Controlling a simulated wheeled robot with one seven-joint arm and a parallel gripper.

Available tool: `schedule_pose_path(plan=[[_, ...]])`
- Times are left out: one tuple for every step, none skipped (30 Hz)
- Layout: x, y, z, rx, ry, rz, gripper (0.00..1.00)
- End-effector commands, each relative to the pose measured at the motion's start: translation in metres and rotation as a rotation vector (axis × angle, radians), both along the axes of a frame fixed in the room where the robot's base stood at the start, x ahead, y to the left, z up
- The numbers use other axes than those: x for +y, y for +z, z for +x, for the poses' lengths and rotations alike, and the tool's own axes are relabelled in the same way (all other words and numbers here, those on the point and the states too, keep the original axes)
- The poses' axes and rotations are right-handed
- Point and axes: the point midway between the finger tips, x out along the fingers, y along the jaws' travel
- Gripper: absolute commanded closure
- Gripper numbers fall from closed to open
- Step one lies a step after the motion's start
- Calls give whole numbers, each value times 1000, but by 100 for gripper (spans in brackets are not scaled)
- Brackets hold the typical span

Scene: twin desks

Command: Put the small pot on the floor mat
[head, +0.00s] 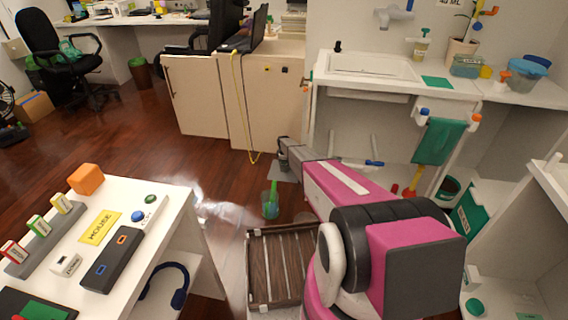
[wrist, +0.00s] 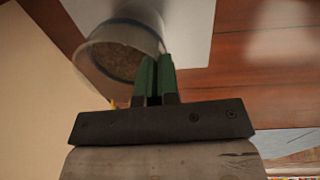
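The small pot (wrist: 112,62) is a pale, round vessel with a brown inside, at the upper left of the wrist view. My gripper (wrist: 156,62) has its two green fingers close together at the pot's near rim, apparently pinching its wall. The grey-white floor mat (wrist: 190,38) lies behind and below the pot in the wrist view. In the head view the mat (head: 286,177) shows as a small pale patch on the floor by the cabinet, partly covered by my arm. The pot is small and dark at my arm's far end there; whether it touches the mat is unclear.
A teal cup with a green item (head: 271,203) stands on the floor near the mat. A slatted wooden rack (head: 258,270) lies nearer. A wooden cabinet (head: 268,100) stands behind the mat, and a white desk (head: 172,215) at left. Open wood floor (head: 150,140) lies left of the mat.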

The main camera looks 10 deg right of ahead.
Motion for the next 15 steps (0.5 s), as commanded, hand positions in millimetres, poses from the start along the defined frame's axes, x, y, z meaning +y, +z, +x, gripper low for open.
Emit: schedule_pose_path(plan=[[0, 0, 0, 0, 0, 0, 100], [0, 0, 0, 0, 0, 0, 100], [0, -1, 0, 0, 0, 0, 100], [0, -1, 0, 0, 0, 0, 100], [0, -2, 0, 0, 0, 0, 100], [0, -2, 0, 0, 0, 0, 100], [0, -3, 0, 0, 0, 0, 100], [0, -3, 0, 0, 0, 0, 100], [0, -4, 0, 0, 0, 0, 100], [0, -5, 0, 0, 0, 0, 100], [0, -5, 0, 0, 0, 0, 100], [0, -6, 0, 0, 0, 0, 100], [0, -6, 0, 0, 0, 0, 100], [0, -7, 0, 0, 0, 0, 100], [0, -8, 0, 0, 0, 0, 100]])
